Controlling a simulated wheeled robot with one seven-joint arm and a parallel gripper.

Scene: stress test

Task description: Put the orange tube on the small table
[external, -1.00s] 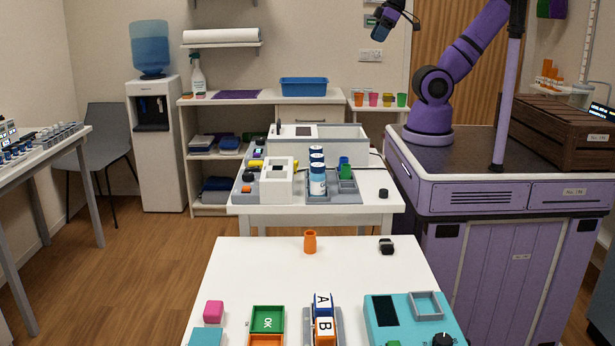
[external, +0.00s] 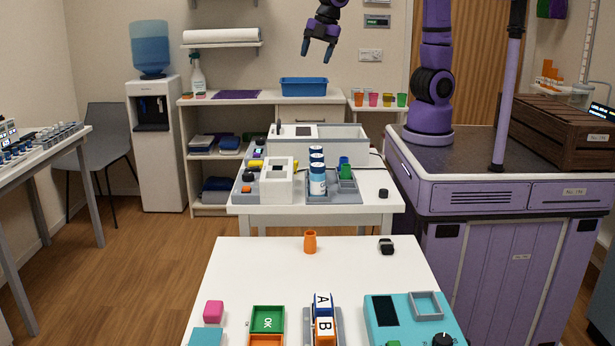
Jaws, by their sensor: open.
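A small orange tube-like piece (external: 310,242) stands upright near the far edge of the near white table (external: 260,275). Other orange pieces (external: 548,74) show beyond the crate at the right; their exact shape is hard to tell. A second white table (external: 290,209) stands behind the near one. Which table is the small one I cannot tell. My gripper (external: 318,52) is open and empty, with its blue fingertips pointing down, high in the picture above the blue bin. It is well apart from the orange piece and the tables.
The middle table carries a grey box, several blue-and-white cans (external: 318,182) and trays. A black piece (external: 386,246) stands right of the orange one. Blocks, trays and a teal device (external: 405,318) fill the near table's front. A wooden crate (external: 565,130) sits on the purple cabinet.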

